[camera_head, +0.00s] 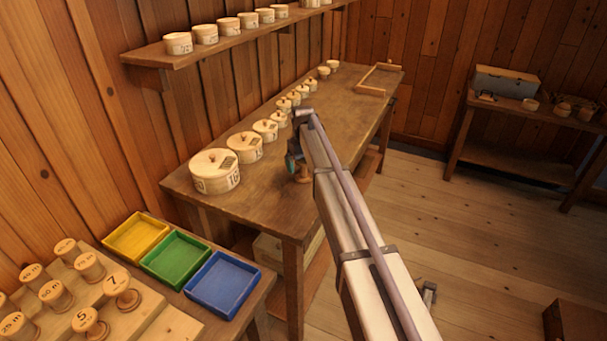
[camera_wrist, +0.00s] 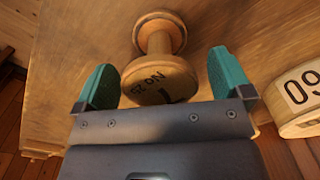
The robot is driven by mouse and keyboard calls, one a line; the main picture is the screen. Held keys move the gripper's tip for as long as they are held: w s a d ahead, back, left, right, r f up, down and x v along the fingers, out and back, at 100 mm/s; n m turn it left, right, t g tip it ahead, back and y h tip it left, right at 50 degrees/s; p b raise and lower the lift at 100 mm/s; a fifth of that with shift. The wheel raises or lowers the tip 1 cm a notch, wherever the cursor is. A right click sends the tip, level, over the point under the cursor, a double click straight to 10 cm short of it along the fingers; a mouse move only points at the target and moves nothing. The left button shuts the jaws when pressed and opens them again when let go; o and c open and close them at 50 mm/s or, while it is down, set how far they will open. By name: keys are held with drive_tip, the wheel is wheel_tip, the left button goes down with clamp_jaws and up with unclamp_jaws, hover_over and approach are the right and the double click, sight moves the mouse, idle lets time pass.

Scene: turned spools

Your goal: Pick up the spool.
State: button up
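The wooden spool (camera_wrist: 158,45) stands on the dark wooden bench in the wrist view, with dark lettering on its near round end. My gripper (camera_wrist: 162,66) is open, with its two teal fingers apart on the left and right of the spool's near end. Gaps show between the fingers and the spool, and nothing is held. In the head view my gripper (camera_head: 294,160) is low over the bench's front part, mostly hidden by my arm. A small part of the spool (camera_head: 303,178) shows just below it.
A round lidded box (camera_wrist: 298,97) is close on the right in the wrist view. The bench (camera_head: 270,205) carries a row of lidded boxes (camera_head: 215,172) along the wall. Yellow, green and blue trays (camera_head: 222,286) and a rack of several spools (camera_head: 150,322) are at lower left.

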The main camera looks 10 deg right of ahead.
drive_tip(key=c, duration=1)
